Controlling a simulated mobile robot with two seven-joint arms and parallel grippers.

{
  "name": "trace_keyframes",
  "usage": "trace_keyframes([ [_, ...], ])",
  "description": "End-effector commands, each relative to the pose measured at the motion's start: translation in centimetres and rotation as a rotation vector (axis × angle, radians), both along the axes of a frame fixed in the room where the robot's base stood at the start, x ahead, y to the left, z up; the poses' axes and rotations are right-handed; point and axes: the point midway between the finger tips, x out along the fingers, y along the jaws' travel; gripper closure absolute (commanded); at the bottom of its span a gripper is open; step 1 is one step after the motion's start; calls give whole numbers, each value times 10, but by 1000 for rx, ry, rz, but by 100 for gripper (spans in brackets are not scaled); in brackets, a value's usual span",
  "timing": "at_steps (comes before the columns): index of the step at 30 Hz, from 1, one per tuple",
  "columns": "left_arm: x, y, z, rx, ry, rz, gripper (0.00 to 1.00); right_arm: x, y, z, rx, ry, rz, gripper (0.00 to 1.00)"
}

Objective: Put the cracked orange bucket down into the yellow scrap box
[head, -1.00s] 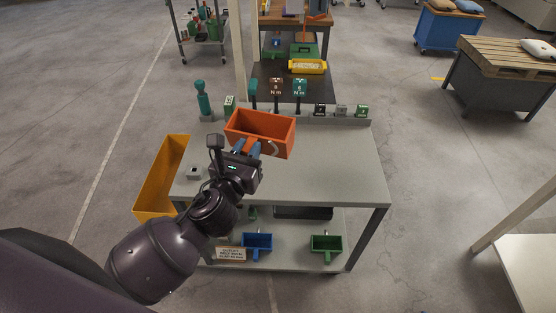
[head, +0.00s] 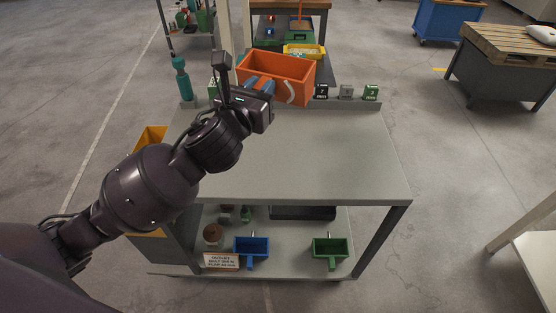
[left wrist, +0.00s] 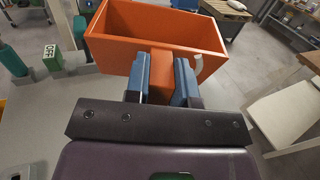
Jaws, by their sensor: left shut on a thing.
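The orange bucket (head: 275,82) is held up above the back part of the grey bench in the head view. A pale curved mark, perhaps the crack, shows on its near side. My left gripper (head: 259,86) is shut on the bucket's orange handle tab; in the left wrist view its blue fingers (left wrist: 161,80) clamp the tab and the bucket (left wrist: 150,32) looks empty inside. The yellow scrap box (head: 151,138) stands on the floor at the left of the bench, mostly hidden behind my left arm. My right gripper is not in view.
The grey bench (head: 300,165) has a clear top. A teal bottle-like thing (head: 182,80) stands at its back left, and small labelled blocks (head: 346,92) at the back right. Blue (head: 251,247) and green (head: 329,250) bins sit on the lower shelf.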

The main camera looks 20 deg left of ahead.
Motion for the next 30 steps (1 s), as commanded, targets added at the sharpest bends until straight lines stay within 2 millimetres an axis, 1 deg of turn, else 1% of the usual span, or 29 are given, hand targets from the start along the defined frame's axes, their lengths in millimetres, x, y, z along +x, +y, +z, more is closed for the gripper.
trace_keyframes([
  [2,2,-1,-5,0,-1,-3,100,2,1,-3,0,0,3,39],
  [5,2,-1,-17,-2,1,-2,100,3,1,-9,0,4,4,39],
  [9,2,-1,-50,-3,7,-2,100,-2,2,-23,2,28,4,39],
  [13,2,-1,-79,-4,9,-2,100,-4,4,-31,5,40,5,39],
  [21,2,-1,-136,-4,9,-1,100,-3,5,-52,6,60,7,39],
  [25,1,-1,-153,-2,5,-3,100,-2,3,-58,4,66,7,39],
  [30,1,-1,-158,-2,-3,-3,100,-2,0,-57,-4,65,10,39],
])
